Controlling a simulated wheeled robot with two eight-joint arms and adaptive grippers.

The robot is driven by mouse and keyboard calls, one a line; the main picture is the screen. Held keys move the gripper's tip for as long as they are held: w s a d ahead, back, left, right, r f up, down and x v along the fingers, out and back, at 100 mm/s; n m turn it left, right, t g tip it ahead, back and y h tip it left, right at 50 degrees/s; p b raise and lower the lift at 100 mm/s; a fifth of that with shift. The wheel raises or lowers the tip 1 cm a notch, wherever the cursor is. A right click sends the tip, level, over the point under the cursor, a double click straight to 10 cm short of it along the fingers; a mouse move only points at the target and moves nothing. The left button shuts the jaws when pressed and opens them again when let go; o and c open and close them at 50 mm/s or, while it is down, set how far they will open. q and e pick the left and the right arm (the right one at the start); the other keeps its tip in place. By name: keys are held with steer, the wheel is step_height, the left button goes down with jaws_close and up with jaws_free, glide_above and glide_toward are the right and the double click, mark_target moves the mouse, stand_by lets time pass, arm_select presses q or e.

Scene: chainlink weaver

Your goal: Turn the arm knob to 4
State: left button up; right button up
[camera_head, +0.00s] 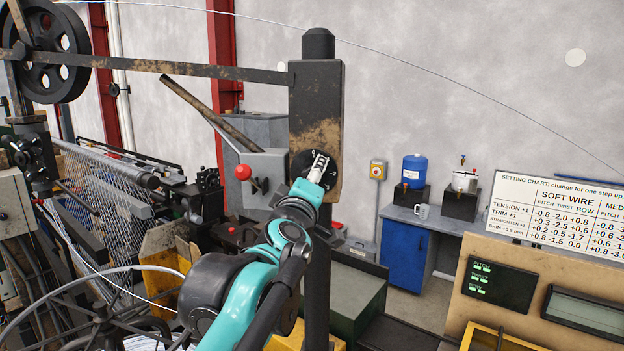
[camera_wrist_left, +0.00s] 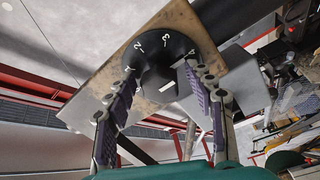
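The arm knob (camera_wrist_left: 160,75) is a round black dial with white numerals on a worn, rust-marked plate (camera_wrist_left: 95,95). In the head view the dial (camera_head: 300,163) sits on a dark upright plate (camera_head: 316,100), partly behind my left gripper (camera_head: 318,168). The left gripper's fingers are spread, one on each side of the knob's centre; whether they touch it cannot be told. My right gripper is not in view.
A long flat bar (camera_head: 170,68) runs left from the upright. At right are a setting chart (camera_head: 560,215), a small display (camera_head: 497,284) and a blue cabinet (camera_head: 405,258).

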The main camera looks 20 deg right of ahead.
arm_select(q)
steer(key=shift+s+a, duration=0.1)
steer(key=v, duration=1.1)
steer(key=shift+s, duration=0.35)
steer(key=shift+a, duration=0.1)
steer(key=s+a+f+m+g+y+b, duration=0.1)
steer(key=a+f+m+g+b, duration=0.2)
steer(key=f+b, duration=0.8)
steer(key=s+a+f+m+g+b, duration=0.15)
steer(key=a+f+b, duration=0.35)
steer(key=f, duration=1.4)
steer(key=s+a+f+m+g+y+b, duration=0.1)
steer(key=s+a+f+m+b, duration=0.3)
steer(key=f, duration=1.2)
steer(key=s+a+f+g+y+b, duration=0.1)
steer(key=a+f+b, duration=0.4)
steer(key=f, duration=0.6)
steer(key=s+a+f+g+y+b, duration=0.2)
steer(key=a+f, duration=0.5)
steer(key=f, duration=0.4)
steer(key=s+a+f+g+y+b, duration=0.2)
steer(key=s+a+f+b, duration=0.3)
steer(key=f+b, duration=0.3)
step_height(320, 180, down, 3)
steer(key=shift+s+a+f+n+y, duration=0.15)
steer(key=shift+s+a+n+y, duration=0.25)
steer(key=shift+a+y, duration=0.35)
